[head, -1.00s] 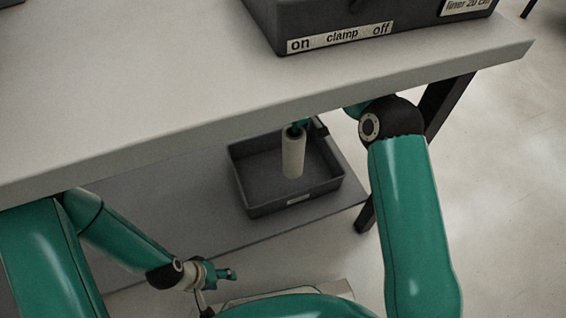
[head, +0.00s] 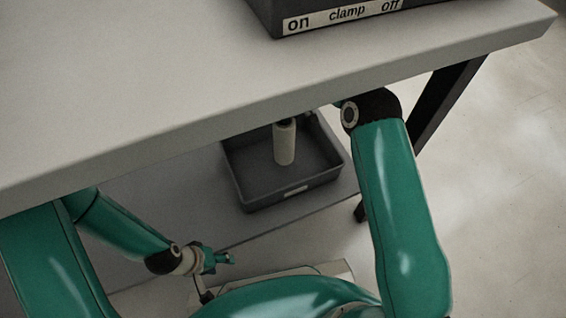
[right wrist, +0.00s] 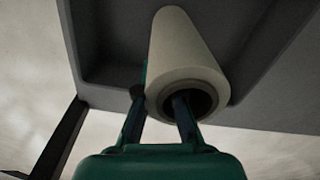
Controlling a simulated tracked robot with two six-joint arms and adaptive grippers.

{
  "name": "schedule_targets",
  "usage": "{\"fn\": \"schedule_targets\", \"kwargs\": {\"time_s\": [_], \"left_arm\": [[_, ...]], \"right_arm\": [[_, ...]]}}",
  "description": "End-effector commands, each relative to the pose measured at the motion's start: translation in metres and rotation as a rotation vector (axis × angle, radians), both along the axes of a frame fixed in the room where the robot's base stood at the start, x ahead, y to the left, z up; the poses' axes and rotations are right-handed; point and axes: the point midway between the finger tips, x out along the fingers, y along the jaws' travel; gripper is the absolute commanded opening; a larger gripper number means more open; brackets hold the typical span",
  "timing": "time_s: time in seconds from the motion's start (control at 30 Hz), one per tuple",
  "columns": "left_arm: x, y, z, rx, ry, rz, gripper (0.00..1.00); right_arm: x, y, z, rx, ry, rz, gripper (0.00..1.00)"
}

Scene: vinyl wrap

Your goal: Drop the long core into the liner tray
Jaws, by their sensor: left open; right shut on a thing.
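The long core (head: 284,146) is a pale tube. In the head view it stands roughly upright at or over the grey liner tray (head: 291,204), below the table; I cannot tell whether it touches the floor of the tray. My right gripper (right wrist: 160,104) is shut on the core's near end in the right wrist view, with one finger inside the hollow and one outside. The core (right wrist: 180,55) also shows there against the tray (right wrist: 108,75). In the head view the right gripper is mostly hidden by the table edge. My left gripper (head: 228,259) is open and empty at the lower left.
The tabletop (head: 150,90) overhangs the tray. A dark box (head: 340,18) labelled "on clamp off" stands on the table. The tray rests on a grey lower shelf (head: 170,212). A dark table leg (head: 445,105) stands right of my right arm.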

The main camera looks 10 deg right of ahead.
Motion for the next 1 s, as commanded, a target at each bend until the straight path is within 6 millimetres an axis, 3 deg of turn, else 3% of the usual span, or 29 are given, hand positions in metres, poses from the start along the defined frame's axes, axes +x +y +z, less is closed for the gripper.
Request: {"fn": "schedule_targets", "kwargs": {"time_s": [0.03, 0.2, 0.57, 0.6, 0.73, 1.0], "left_arm": [[0.0, 0.0, -0.01, 0.0, 0.0, 0.0, 0.54], [0.0, 0.0, -0.02, 0.0, 0.0, 0.0, 0.54], [0.0, 0.0, -0.021, 0.0, 0.0, 0.0, 0.54], [0.0, 0.0, -0.021, 0.0, 0.0, 0.0, 0.54], [0.0, 0.0, -0.021, 0.0, 0.0, 0.0, 0.54], [0.0, 0.0, -0.021, 0.0, 0.0, 0.0, 0.54]], "right_arm": [[0.0, 0.0, -0.011, 0.0, 0.0, 0.0, 0.0], [0.0, 0.0, -0.024, 0.0, 0.0, 0.0, 0.0], [0.0, 0.0, -0.026, 0.0, 0.0, -0.001, 0.0], [0.0, 0.0, -0.026, 0.0, 0.0, -0.001, 0.12], [0.0, 0.0, -0.026, 0.0, 0.0, -0.001, 0.34], [0.0, -0.001, -0.026, 0.0, 0.001, -0.001, 0.35]]}}
